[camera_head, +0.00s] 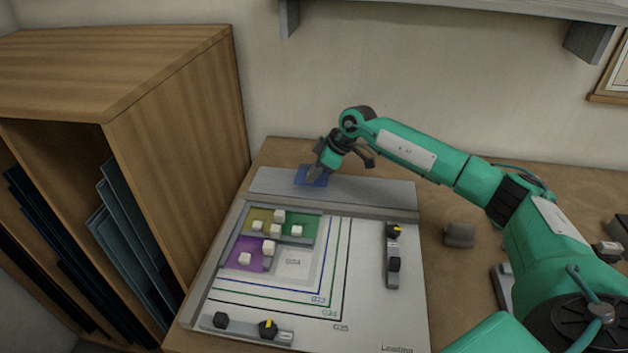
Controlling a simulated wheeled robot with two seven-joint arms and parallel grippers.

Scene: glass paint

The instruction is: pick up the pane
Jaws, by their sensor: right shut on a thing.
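A small blue pane (311,177) is at the grey strip along the back of the white board. My right gripper (318,172) is shut on the blue pane, reaching in from the right. The gripper hides part of the pane, and I cannot tell whether the pane touches the strip. Yellow (258,220), green (298,224) and purple (246,254) panes lie on the board with white cubes on them. My left gripper is not in view.
A wooden rack (175,150) with upright dark and blue sheets stands at the left. Black-knobbed clamps sit at the board's right (393,262) and front (245,328). A grey block (460,235) is on the table to the right. A shelf (460,8) hangs above.

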